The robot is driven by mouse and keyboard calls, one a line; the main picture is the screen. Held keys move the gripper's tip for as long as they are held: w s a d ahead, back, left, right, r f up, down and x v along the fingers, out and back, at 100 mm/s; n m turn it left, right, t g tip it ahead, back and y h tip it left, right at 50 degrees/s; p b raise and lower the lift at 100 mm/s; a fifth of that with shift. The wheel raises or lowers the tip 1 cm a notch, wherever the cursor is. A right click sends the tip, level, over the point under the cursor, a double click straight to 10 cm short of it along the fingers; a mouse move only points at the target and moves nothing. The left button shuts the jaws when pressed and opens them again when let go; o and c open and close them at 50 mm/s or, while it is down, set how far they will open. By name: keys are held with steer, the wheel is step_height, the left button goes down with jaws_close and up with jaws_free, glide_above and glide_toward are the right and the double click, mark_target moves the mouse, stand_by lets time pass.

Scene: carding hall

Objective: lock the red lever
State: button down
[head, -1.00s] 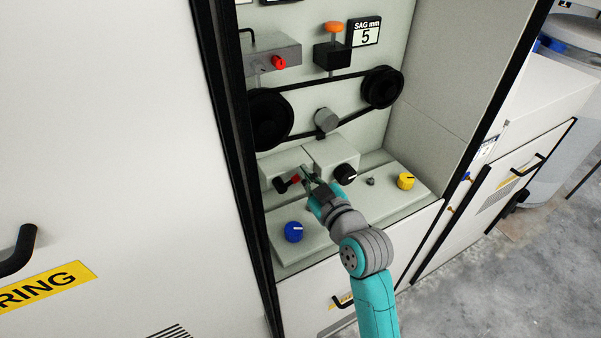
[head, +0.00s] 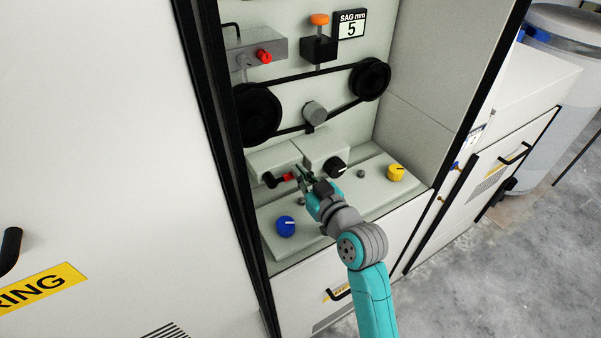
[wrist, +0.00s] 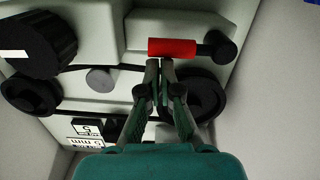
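The red lever (head: 287,177) has a red grip and a black round pivot (wrist: 224,48). It sits low at the front of a grey-green block inside the machine bay and lies roughly level. In the wrist view its red grip (wrist: 172,48) lies crosswise just past my fingertips. My gripper (head: 301,174) is beside the free end of the red grip. In the wrist view my gripper (wrist: 159,64) has its fingertips close together, with nothing seen between them. I cannot tell whether they touch the grip.
A blue knob (head: 286,226), black knob (head: 335,167) and yellow knob (head: 396,172) surround the spot. Above are a belt on black pulleys (head: 369,79), an orange button (head: 319,19) and another small red part (head: 264,56). A dark door frame edge (head: 217,150) stands left.

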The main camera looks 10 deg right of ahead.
steer(key=shift+f, duration=0.2)
steer(key=v, duration=1.2)
steer(key=shift+r, duration=0.15)
